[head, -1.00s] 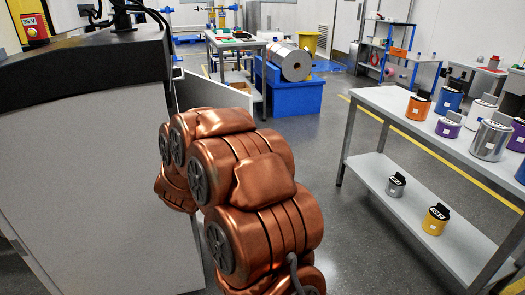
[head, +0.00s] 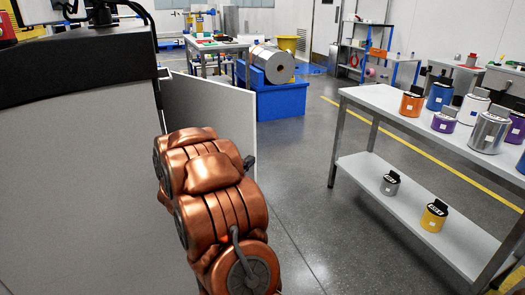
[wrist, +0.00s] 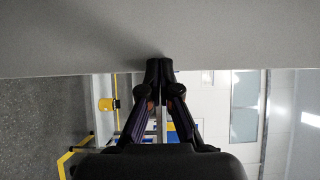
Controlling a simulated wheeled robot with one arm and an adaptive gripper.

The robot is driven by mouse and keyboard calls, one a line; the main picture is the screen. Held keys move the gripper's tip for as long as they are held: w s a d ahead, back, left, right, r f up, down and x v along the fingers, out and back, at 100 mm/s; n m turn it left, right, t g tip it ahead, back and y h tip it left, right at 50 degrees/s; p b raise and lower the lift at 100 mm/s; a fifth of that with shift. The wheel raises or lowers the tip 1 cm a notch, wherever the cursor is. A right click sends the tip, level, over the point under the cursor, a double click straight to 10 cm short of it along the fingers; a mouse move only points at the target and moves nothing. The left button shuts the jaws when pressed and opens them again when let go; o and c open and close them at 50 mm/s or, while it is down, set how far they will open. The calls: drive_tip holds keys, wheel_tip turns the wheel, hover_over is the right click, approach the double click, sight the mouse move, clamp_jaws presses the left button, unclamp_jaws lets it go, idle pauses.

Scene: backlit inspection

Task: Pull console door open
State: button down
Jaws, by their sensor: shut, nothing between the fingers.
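The console (head: 70,170) is a grey cabinet with a black top at the left of the head view. Its door (head: 222,112) is a flat pale panel standing out from the console's right side, open. My copper arm covers the door's lower left part. In the wrist view a pale grey panel, apparently the door (wrist: 75,35), fills the top. My gripper (wrist: 159,65) is shut and empty, with its fingertips at the panel's lower edge; whether they touch it I cannot tell.
A white two-level table (head: 365,165) with several coloured canisters stands at the right. A blue stand (head: 275,98) with a metal roll (head: 272,63) is behind the door. Grey floor (head: 315,215) lies clear between the door and the table.

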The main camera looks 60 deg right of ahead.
drive_tip(key=d+b, duration=0.1)
drive_tip(key=d, duration=0.9)
drive_tip(key=shift+w, duration=0.4)
